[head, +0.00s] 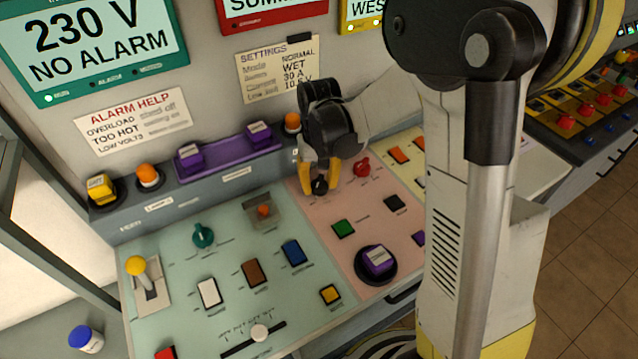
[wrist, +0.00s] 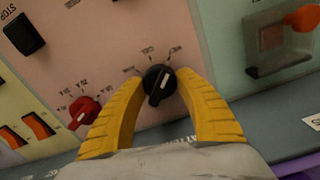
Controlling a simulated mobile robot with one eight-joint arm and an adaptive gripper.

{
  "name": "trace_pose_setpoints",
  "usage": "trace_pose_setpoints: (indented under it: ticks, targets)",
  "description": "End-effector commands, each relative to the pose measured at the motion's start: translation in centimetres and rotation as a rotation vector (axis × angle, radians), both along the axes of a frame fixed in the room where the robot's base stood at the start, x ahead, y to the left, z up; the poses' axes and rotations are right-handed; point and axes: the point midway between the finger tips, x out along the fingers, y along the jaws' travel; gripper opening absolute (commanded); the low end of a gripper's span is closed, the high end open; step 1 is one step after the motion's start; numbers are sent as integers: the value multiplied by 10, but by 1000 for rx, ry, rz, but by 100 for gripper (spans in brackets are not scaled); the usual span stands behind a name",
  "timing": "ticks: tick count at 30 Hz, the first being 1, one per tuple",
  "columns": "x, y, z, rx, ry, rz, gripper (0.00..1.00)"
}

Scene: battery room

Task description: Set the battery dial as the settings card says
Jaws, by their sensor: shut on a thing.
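The settings card (head: 277,72) is on the back wall in the head view. It reads NORMAL, WET, 30 A and 10.5 V, one below another; its left-hand words are hard to read. The black dial (head: 319,187) is on the pink panel section. In the wrist view the black dial (wrist: 156,90) has a white mark leaning up and slightly right. Small labels arc above it; the right one seems to read WET, though blurred. My gripper (head: 320,180) is shut on the black dial, one yellow finger at each side, as the wrist view (wrist: 161,79) also shows.
A red dial (head: 361,166) with its own labels sits close beside my gripper; it also shows in the wrist view (wrist: 84,112). A green switch (head: 343,229) and a black switch (head: 395,203) are nearby. A purple tray (head: 222,160) lies on the ledge to the left.

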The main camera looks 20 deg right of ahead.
Motion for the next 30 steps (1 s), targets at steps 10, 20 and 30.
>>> trace_pose_setpoints:
  ticks: [10, 20, 30]
  targets:
    - [0, 0, 0, 0, -1, -1, 8]
    - [0, 0, 0, 0, 0, -1, 62]
    - [0, 0, 42, 0, -1, -1, 62]
